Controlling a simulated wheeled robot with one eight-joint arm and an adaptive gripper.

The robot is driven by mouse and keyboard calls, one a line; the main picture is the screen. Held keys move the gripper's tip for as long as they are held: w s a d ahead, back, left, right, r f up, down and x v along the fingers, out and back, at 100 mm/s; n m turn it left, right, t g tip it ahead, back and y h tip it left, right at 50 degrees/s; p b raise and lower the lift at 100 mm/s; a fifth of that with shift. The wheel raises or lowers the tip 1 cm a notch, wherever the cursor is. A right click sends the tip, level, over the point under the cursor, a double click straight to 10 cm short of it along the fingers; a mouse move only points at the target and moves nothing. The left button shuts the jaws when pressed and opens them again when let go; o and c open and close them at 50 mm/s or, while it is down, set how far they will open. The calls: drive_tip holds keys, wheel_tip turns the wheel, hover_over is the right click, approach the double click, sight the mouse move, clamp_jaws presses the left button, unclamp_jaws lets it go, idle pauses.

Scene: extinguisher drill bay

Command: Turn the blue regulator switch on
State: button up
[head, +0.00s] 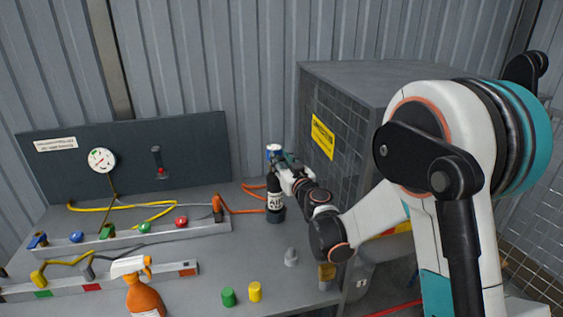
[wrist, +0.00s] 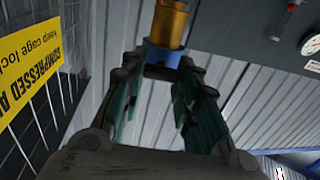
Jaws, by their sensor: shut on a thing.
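My fingers are shut on the blue part. Whether the switch is turned on or off cannot be told.
A mesh cage (head: 340,150) with a yellow sign (head: 322,136) stands close right of the cylinder. An orange hose (head: 245,211) runs at its left. A rail (head: 150,238) with colored knobs, a gauge (head: 102,160), an orange spray bottle (head: 146,295) and small caps (head: 228,296) are on the left.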

drive_tip(key=shift+s+a+f+n+b, duration=0.1)
drive_tip(key=shift+n+b, duration=0.4)
drive_tip(key=shift+n, duration=4)
drive_tip(key=shift+a+f+n+b, duration=0.1)
drive_tip(key=shift+n+b, duration=0.4)
drive_tip(key=shift+n, duration=4)
drive_tip(key=o, duration=1.1)
